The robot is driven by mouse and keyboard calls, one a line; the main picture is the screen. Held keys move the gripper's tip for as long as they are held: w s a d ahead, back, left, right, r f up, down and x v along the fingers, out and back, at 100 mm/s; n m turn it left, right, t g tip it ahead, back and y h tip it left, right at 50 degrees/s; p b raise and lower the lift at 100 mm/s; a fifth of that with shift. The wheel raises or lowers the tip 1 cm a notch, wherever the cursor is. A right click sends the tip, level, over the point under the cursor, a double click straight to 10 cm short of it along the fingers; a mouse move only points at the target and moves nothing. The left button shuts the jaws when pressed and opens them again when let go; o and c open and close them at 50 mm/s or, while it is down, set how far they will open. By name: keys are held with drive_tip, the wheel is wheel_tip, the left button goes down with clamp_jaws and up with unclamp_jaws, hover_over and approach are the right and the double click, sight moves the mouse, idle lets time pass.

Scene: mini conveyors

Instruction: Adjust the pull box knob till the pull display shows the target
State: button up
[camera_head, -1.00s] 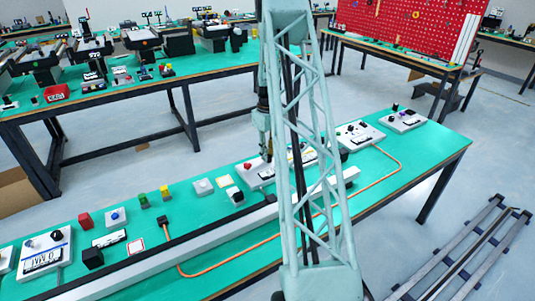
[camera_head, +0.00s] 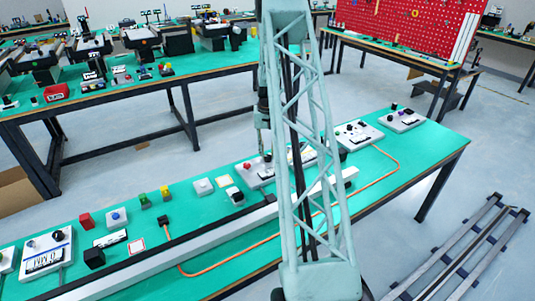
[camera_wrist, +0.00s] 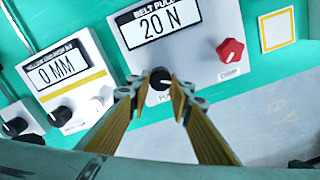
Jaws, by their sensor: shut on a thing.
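The pull box (camera_wrist: 199,70) is a white panel marked BELT PULL in the wrist view. Its pull display (camera_wrist: 158,21) reads 20 N. The black pull knob (camera_wrist: 160,79) with a white pointer mark sits below the display. My gripper (camera_wrist: 160,88) is shut on this knob, one finger on each side; the fingers partly cover the label under it. A red knob (camera_wrist: 231,50) labelled CLAMP is to the right on the same panel. In the head view my gripper (camera_head: 264,148) is above the box, partly behind my arm. No target value is readable.
A neighbouring white box (camera_wrist: 77,85) reads 0 MM and has its own black knob (camera_wrist: 61,115), left of my gripper. A yellow-framed square (camera_wrist: 276,30) lies to the right. The green bench (camera_head: 445,140) carries several other boxes and a cable.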

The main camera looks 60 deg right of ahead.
drive_tip(key=m, duration=0.3)
drive_tip(key=shift+s+m, duration=0.1)
drive_tip(key=shift+m, duration=0.3)
drive_tip(key=shift+s+m+p, duration=0.1)
drive_tip(key=shift+m+p, duration=0.2)
drive_tip(key=shift+m, duration=1.7)
drive_tip(key=o, duration=0.8)
drive_tip(key=shift+o, duration=0.2)
drive_tip(key=shift+r, duration=0.15)
wheel_tip(320, 180, up, 12)
